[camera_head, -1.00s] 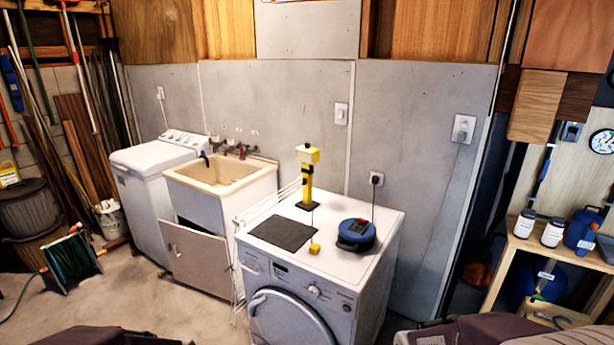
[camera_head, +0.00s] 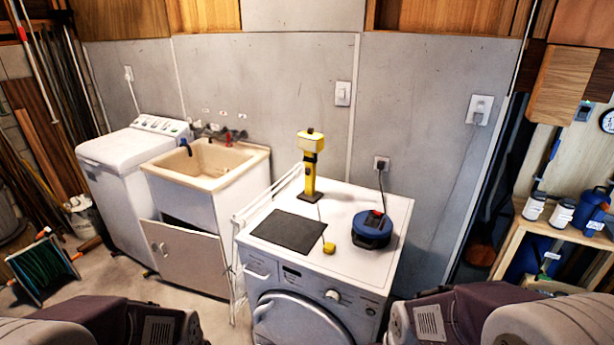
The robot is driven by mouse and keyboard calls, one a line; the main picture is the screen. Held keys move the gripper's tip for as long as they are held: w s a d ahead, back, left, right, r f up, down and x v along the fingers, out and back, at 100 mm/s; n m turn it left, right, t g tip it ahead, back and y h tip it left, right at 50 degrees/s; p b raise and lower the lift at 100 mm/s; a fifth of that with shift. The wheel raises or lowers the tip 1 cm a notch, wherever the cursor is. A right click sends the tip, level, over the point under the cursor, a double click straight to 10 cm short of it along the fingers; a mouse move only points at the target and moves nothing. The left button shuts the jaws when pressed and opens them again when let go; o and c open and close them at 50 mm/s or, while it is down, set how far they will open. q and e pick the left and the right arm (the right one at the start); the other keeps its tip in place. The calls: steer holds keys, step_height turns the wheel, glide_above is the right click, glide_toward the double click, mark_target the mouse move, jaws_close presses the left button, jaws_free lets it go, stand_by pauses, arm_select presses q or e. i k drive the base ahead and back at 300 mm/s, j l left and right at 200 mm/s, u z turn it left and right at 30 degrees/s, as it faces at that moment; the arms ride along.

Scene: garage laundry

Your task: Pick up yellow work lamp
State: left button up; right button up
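The yellow work lamp (camera_head: 310,174) stands upright on top of the white front-loading washing machine (camera_head: 345,275), toward its back edge. It has a yellow head, a black band below it and a dark square base. My arms show only as dark and grey links at the bottom left and bottom right corners, well short of the lamp. Neither of my grippers is in view.
On the washer top, a dark mat (camera_head: 288,231), a small yellow item (camera_head: 329,248) and a blue round device (camera_head: 371,230) lie near the lamp. A folded white rack (camera_head: 262,204) stands at the washer's left, beside a utility sink (camera_head: 207,166). A shelf (camera_head: 545,232) is at right.

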mark_target(309, 194)
steer(key=i+j+z, duration=0.1)
steer(key=i+j, duration=0.25)
steer(key=j, duration=0.3)
steer(key=i+j+z, duration=0.15)
steer(key=i+j, duration=0.2)
steer(key=j, duration=0.3)
steer(key=i+j+z, duration=0.15)
steer(key=j, duration=0.2)
steer(key=i+j, duration=0.1)
steer(key=j, duration=0.25)
steer(key=i+j+z, duration=0.15)
steer(key=j, duration=0.25)
steer(key=i+j+z, duration=0.3)
steer(key=i+j, duration=0.55)
steer(key=i, duration=0.05)
